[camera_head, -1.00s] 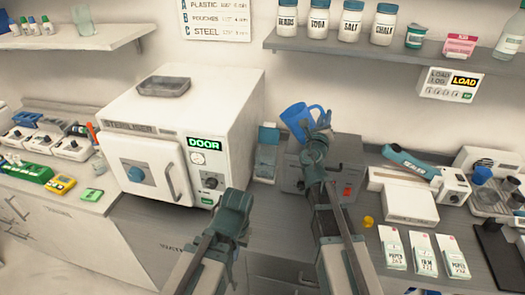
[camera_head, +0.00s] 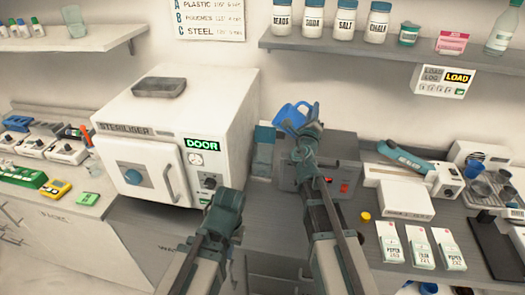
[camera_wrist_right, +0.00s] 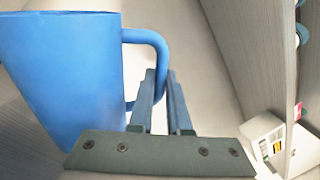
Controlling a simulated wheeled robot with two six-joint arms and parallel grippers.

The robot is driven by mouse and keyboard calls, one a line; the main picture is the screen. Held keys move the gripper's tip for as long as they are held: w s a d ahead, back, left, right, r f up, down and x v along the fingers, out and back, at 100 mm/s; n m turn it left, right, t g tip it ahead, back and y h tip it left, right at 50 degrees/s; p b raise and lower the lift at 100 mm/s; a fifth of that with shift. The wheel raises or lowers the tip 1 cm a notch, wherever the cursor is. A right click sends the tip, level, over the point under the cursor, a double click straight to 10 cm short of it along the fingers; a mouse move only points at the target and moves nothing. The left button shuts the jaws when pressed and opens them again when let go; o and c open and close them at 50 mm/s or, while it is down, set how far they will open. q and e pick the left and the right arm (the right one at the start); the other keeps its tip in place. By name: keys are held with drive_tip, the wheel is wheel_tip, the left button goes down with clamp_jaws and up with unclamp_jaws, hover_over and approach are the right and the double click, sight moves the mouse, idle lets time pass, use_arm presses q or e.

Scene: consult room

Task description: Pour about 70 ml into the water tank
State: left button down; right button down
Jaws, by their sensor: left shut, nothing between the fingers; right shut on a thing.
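A blue mug (camera_head: 291,117) hangs above the dark grey box at the middle back. My right gripper (camera_head: 309,128) is shut on its handle; the right wrist view also shows the mug (camera_wrist_right: 65,75) and the fingers (camera_wrist_right: 162,100) at the handle. The mug's opening shows partly in the head view; its contents cannot be seen. The white steriliser (camera_head: 165,125) stands to the left, with a shallow grey open tray-like basin (camera_head: 159,88) on its top. No label marks a water tank. My left gripper (camera_head: 225,208) is shut and empty, low in front of the steriliser's right side.
The dark grey box (camera_head: 345,165) stands under the mug. A teal-topped container (camera_head: 264,140) is between it and the steriliser. A shelf with jars (camera_head: 345,20) overhangs the back right. White devices and packets (camera_head: 420,247) fill the right counter.

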use_arm(q)
drive_tip(key=shift+a+r, duration=0.1)
drive_tip(key=shift+a, duration=0.35)
use_arm(e)
drive_tip(key=shift+w+a+r+n+y, duration=0.15)
drive_tip(key=shift+a+n, duration=0.25)
drive_tip(key=shift+n, duration=0.3)
drive_tip(key=shift+w+a+r+n+y, duration=0.15)
drive_tip(key=shift+a+n, duration=0.25)
drive_tip(key=shift+n, duration=0.3)
idle(0.4)
drive_tip(key=shift+s+d, duration=0.15)
drive_tip(key=shift+d, duration=0.2)
idle(0.6)
